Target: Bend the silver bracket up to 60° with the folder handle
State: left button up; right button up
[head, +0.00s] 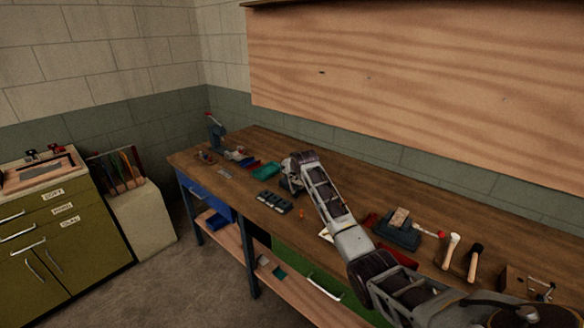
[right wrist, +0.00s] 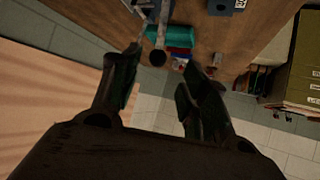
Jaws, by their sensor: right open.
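My right gripper (right wrist: 158,75) is open, its two dark fingers apart in the right wrist view. A dark round knob (right wrist: 157,58) on a grey bar (right wrist: 163,25) shows beyond and between the fingertips; it looks like the folder handle. I cannot tell whether the fingers touch it. In the head view my right arm reaches from the lower right over the bench, and its gripper (head: 291,183) is near the middle of the bench, partly hidden by the wrist. I cannot make out the silver bracket or its bend angle. My left gripper is not in view.
A teal bin (head: 266,170) lies left of the gripper. Dark blocks (head: 273,201) sit at the front edge of the wooden bench (head: 340,187). A dark tool with a red-tipped lever (head: 439,234) and two hammers (head: 462,256) lie to the right. A press (head: 217,133) stands far left.

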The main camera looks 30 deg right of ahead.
jog(key=shift+v, duration=2.1)
jog(key=shift+f, duration=0.1)
